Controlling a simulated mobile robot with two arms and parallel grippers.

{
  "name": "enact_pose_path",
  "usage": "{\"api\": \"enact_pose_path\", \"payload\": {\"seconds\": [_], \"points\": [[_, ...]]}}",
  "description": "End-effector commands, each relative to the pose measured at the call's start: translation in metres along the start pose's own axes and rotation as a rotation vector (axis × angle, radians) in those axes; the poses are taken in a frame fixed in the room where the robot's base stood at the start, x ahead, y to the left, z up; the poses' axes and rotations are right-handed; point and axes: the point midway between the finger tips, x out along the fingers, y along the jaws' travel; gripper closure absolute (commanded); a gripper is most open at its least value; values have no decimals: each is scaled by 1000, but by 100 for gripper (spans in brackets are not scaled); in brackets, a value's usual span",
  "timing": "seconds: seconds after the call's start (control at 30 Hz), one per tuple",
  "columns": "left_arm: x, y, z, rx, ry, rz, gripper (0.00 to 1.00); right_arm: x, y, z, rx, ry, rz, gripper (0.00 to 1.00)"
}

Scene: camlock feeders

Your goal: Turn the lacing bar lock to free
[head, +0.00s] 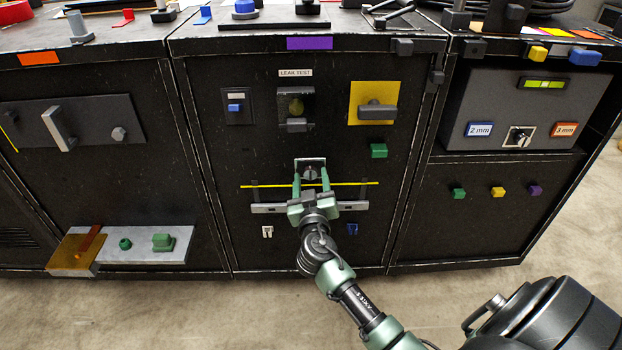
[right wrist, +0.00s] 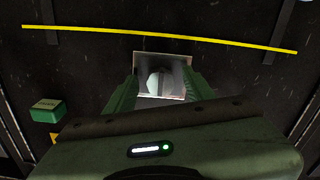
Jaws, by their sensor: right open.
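The lock is a small grey knob (head: 310,174) on a pale square plate on the middle cabinet's front, just above a thin yellow cord (head: 354,183). A pale grey bar (head: 268,208) runs across below the cord, partly hidden by my gripper. My right gripper (head: 311,177) is open, with its green fingers reaching to either side of the knob. In the right wrist view the knob (right wrist: 158,80) and its plate (right wrist: 175,60) show between the fingers (right wrist: 160,92). I cannot tell whether the fingers touch the knob. My left gripper is not in view.
Above are a green block (head: 378,151), a yellow plate with a dark handle (head: 377,112) and a "LEAK TEST" fixture (head: 296,104). White (head: 267,232) and blue (head: 352,229) clips sit below the bar. A grey ledge (head: 180,245) sticks out at left.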

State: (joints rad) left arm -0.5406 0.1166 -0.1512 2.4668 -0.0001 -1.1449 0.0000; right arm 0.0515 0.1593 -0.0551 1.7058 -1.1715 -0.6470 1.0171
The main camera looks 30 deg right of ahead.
Motion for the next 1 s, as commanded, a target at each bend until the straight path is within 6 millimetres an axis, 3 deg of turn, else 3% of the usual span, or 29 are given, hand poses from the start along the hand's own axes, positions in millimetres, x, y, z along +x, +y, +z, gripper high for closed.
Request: {"api": "enact_pose_path", "payload": {"seconds": [0.37, 0.5, 0.57, 1.0], "points": [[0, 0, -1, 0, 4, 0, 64, 7, 0, 0, 0, -1, 0, 49], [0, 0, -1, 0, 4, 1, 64, 7, 0, 0, 0, -1, -1, 88], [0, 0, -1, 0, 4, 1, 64, 7, 0, 0, 0, -1, -1, 100], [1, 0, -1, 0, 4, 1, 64, 7, 0, 1, -89, -2, 0, 100]]}}
